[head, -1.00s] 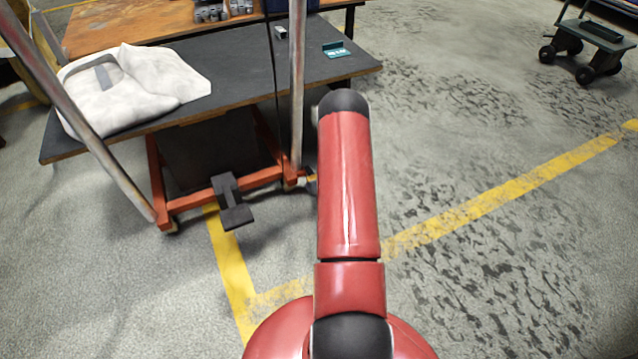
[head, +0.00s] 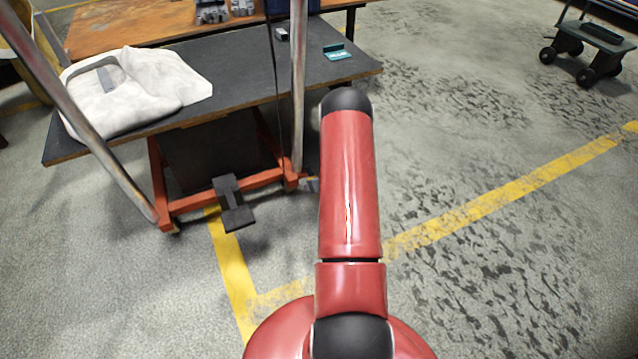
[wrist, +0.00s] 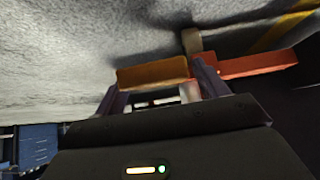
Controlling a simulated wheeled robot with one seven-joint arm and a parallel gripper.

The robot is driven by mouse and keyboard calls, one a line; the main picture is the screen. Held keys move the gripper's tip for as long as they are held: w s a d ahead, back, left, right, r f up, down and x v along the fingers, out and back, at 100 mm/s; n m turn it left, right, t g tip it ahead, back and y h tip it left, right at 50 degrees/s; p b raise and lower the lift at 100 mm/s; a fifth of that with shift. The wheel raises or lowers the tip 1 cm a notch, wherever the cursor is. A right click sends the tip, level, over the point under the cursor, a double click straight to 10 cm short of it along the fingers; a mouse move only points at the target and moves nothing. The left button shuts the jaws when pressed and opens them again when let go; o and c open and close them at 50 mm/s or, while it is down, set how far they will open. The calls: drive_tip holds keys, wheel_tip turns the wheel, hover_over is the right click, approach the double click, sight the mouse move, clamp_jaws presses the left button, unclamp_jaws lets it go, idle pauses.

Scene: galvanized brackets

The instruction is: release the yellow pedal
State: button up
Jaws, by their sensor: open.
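An orange-yellow bar (wrist: 152,75), which looks like the yellow pedal, shows in the wrist view just beyond and between my fingertips. My gripper (wrist: 160,85) is open, with one finger at each side of the bar's span. I cannot tell whether a finger touches it. In the head view my red arm hides most of my gripper, and I cannot make out the yellow pedal there. The orange cart frame (head: 225,192) stands left of my arm; a red-orange bar (wrist: 258,64) shows right of my fingers.
A dark worktop (head: 230,85) with a white cloth bag (head: 135,92) and a small teal item (head: 337,52) lies above the frame. A dark foot plate (head: 234,204) sticks out in front. Metal posts (head: 298,85) rise nearby. The floor at right is open up to a dark trolley (head: 592,40).

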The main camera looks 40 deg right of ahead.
drive_tip(key=v, duration=0.7)
drive_tip(key=shift+s+r+p, duration=0.15)
drive_tip(key=shift+r+p, duration=0.1)
drive_tip(key=shift+p, duration=0.15)
drive_tip(key=a+r+p, duration=0.1)
drive_tip(key=a+r, duration=0.4)
drive_tip(key=r, duration=0.6)
drive_tip(key=a+r+g+h+p, duration=0.1)
drive_tip(key=a+r, duration=0.3)
drive_tip(key=r, duration=0.6)
drive_tip(key=a+r+p, duration=0.1)
drive_tip(key=a+r, duration=0.4)
drive_tip(key=r, duration=0.6)
drive_tip(key=s+a+r+n+y, duration=0.1)
drive_tip(key=s+a+r, duration=0.3)
drive_tip(key=s+a, duration=0.2)
drive_tip(key=s+a+r+n+g+y+p, duration=0.1)
drive_tip(key=s+a+r, duration=0.4)
drive_tip(key=s+a, duration=0.2)
drive_tip(key=s+a+r+y+p, duration=0.1)
drive_tip(key=s+a+r, duration=0.3)
drive_tip(key=s, duration=0.6)
drive_tip(key=shift+s+a+r+n, duration=0.15)
drive_tip(key=shift+s+a+n, duration=0.2)
drive_tip(key=shift+a, duration=0.8)
